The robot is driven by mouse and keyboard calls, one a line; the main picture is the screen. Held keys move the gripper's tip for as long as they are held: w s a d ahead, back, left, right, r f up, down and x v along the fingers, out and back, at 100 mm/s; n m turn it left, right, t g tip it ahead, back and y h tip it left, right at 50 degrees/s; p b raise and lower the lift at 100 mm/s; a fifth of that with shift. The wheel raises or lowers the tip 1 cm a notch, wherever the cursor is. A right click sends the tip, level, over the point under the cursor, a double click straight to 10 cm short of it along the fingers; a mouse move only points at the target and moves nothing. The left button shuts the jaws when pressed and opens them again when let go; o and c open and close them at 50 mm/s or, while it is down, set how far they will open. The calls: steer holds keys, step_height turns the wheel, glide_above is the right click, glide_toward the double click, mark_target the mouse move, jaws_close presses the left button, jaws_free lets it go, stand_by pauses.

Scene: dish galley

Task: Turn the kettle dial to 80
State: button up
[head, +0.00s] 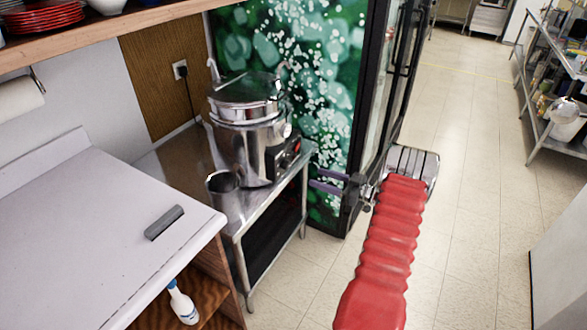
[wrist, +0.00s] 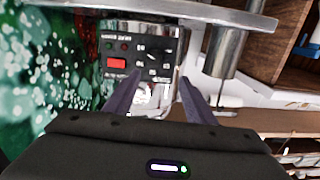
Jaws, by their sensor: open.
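The kettle (head: 247,140) is a large steel pot with a lid, upright on a steel side table. Its black control panel (head: 287,153) faces right, towards my gripper (head: 315,179), and also shows in the wrist view (wrist: 125,48). There the panel carries a red switch (wrist: 116,63) and a dark dial (wrist: 153,58) ringed by small pale markings. I cannot surely read the dial's setting. My gripper is open and empty, its two purple fingers apart and pointing at the panel. In the wrist view the fingertips (wrist: 160,77) lie just below the dial, and no contact shows.
A steel cup (head: 222,190) stands beside the kettle on the steel table (head: 283,190). A white counter (head: 90,230) with a grey block (head: 164,222) is at left. A glass-doored cabinet (head: 372,100) stands behind my gripper.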

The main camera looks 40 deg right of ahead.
mark_target(289, 166)
steer(key=shift+s+d+f+h, duration=0.4)
steer(key=shift+d+f, duration=0.05)
steer(key=shift+d, duration=0.25)
steer(key=x, duration=1.4)
steer(key=shift+r, duration=0.25)
steer(key=shift+c, duration=0.4)
steer(key=c, duration=1)
steer(key=shift+o, duration=0.2)
